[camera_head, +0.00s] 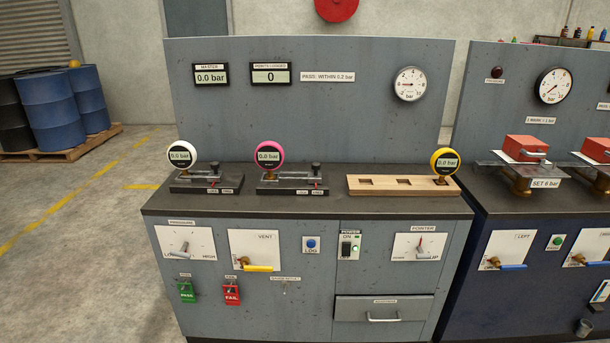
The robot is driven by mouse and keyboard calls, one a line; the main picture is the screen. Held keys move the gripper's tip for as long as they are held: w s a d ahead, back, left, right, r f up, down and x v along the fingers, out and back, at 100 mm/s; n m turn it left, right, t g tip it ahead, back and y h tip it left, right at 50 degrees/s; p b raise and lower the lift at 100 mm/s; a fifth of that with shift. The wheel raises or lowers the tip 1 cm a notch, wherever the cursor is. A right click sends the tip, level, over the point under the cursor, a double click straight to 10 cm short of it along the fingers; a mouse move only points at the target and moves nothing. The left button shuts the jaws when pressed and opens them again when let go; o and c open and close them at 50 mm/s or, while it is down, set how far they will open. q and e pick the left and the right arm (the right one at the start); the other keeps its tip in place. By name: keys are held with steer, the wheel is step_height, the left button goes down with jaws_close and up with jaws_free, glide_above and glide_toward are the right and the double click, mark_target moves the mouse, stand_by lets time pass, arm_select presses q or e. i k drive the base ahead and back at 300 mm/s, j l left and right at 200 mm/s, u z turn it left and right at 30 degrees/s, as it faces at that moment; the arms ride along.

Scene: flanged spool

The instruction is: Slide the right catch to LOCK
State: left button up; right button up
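Two black fixtures stand on the dark bench top. The right fixture (280,187) holds a pink gauge (269,156) reading 0.0 bar. At its right end is the right catch (316,170), a small dark knob with a bit of red below it. Two small white labels (311,191) sit in front of it, too small to read surely, so I cannot tell which setting the catch is at. The left fixture (200,185) is similar and holds a white gauge (181,156). Neither of my grippers is in view.
A wooden block (400,184) with square recesses holds a yellow gauge (445,161) to the right. A back panel (310,120) with displays rises behind. The bench top between the right fixture and the block is clear. Another bench (490,220) adjoins at right.

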mark_target(315, 177)
steer(key=i+l, duration=0.15)
steer(key=l, duration=0.2)
steer(key=i+l, duration=0.2)
steer(key=l, duration=0.2)
steer(key=i+l, duration=0.15)
steer(key=l, duration=0.2)
steer(key=i+l, duration=0.15)
steer(key=l, duration=0.25)
steer(key=i+u, duration=0.05)
